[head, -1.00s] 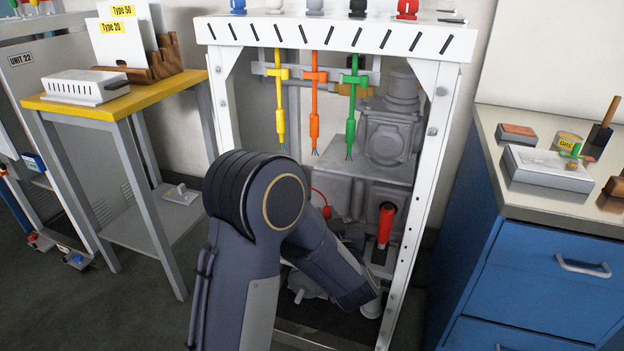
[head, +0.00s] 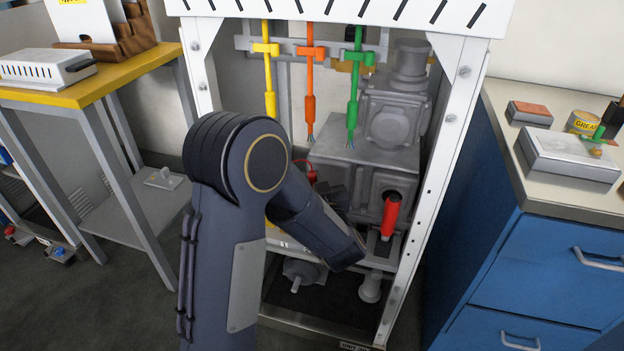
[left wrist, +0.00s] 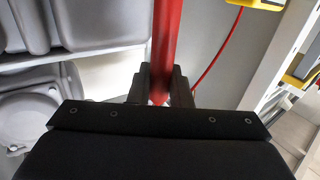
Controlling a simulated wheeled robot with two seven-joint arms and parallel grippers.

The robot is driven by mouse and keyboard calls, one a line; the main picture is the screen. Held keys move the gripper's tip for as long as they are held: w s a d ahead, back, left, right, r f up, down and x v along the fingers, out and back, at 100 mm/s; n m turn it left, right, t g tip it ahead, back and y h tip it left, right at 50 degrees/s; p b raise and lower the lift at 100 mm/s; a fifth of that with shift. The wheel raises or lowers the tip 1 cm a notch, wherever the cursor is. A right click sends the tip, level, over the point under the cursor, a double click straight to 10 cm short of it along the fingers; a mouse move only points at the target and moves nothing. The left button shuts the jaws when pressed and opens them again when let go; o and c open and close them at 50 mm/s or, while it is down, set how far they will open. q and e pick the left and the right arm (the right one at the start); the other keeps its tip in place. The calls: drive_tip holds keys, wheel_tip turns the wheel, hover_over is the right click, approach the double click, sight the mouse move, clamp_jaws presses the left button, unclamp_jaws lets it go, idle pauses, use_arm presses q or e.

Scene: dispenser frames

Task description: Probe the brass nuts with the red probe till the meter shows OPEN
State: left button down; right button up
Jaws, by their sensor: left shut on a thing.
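My left gripper (left wrist: 158,84) is shut on a red probe (left wrist: 167,38) in the left wrist view. The red probe runs up out of the fingers past the top edge of that view. A thin red cable (left wrist: 217,56) hangs to its right. In the head view my left forearm reaches into the white frame and hides most of the gripper. A bit of red cable (head: 305,168) shows behind the arm. I cannot make out the brass nuts or the meter's reading. My right gripper is not in view.
The white frame (head: 459,110) encloses grey machinery (head: 392,125) with a red handle (head: 390,215). Yellow (head: 269,85), orange (head: 310,85) and green (head: 354,90) leads hang inside. A yellow-topped table (head: 90,93) stands left, a blue cabinet (head: 548,265) right.

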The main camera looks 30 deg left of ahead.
use_arm(q)
drive_tip(key=shift+f+b, duration=2.15)
drive_tip(key=shift+f, duration=0.6)
drive_tip(key=shift+f, duration=0.3)
drive_tip(key=shift+r, duration=0.1)
drive_tip(key=shift+r+p, duration=2)
drive_tip(key=shift+r, duration=0.45)
drive_tip(key=shift+f, duration=0.1)
